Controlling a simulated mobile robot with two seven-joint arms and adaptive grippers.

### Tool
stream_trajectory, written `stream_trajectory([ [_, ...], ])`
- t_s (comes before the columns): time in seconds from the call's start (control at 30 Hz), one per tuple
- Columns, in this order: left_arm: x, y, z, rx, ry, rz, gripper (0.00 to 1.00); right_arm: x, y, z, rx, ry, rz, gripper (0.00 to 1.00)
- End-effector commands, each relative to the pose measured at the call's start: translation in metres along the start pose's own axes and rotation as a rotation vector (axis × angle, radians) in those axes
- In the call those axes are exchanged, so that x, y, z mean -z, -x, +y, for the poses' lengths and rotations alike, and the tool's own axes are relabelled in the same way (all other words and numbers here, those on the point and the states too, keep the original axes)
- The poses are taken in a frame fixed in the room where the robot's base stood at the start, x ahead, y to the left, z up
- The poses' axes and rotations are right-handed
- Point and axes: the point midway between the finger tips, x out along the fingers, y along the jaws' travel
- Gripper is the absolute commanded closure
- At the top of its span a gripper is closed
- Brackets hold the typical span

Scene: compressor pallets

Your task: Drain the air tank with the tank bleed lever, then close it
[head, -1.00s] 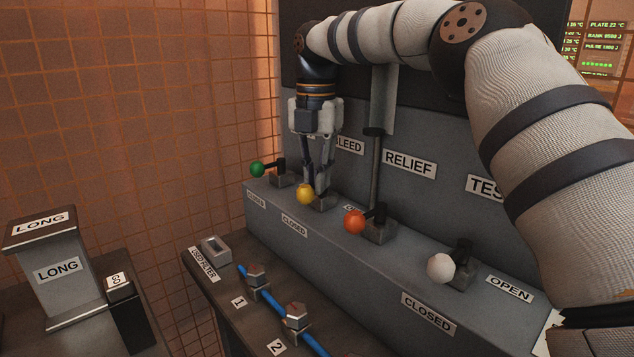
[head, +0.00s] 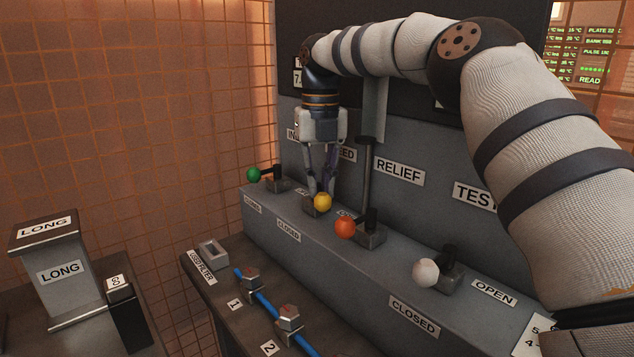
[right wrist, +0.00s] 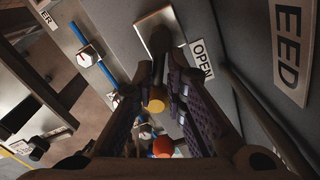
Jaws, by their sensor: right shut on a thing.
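The tank bleed lever with its yellow knob (head: 322,202) stands on a small grey block on the sloped ledge, under a sign reading "EED", partly hidden by my gripper. My right gripper (head: 320,188) comes down from above and is shut on this lever. In the right wrist view, the yellow knob (right wrist: 155,105) shows between the fingers (right wrist: 165,82), beside the OPEN label (right wrist: 201,60). In the head view, the knob sits over the right part of its block, off the side of its CLOSED label (head: 288,231). My left gripper is not in view.
Neighbouring levers have a green knob (head: 254,174) at left, an orange knob (head: 345,227) close at right, and a white knob (head: 425,272) further right. An upright post (head: 367,185) stands behind the orange lever. A lower bench (head: 215,290) holds a blue hose.

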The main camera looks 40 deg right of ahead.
Motion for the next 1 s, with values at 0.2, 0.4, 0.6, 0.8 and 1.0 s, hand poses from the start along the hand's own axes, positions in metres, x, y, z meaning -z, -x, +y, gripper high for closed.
stream_trajectory([
  [0.2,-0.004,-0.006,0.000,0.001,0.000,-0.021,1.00,0.001,-0.001,-0.003,-0.001,0.117,0.005,1.00],
  [0.4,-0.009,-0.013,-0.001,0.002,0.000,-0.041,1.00,0.000,-0.001,-0.006,0.000,0.200,0.004,1.00],
  [0.6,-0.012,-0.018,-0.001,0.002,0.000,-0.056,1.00,0.000,0.000,-0.008,0.001,0.255,0.004,1.00],
  [0.8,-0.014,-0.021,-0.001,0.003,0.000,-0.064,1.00,0.000,0.001,-0.010,0.002,0.286,0.003,1.00],
  [1.0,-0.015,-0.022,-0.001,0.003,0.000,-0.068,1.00,0.000,0.001,-0.011,0.002,0.299,0.003,1.00],
])
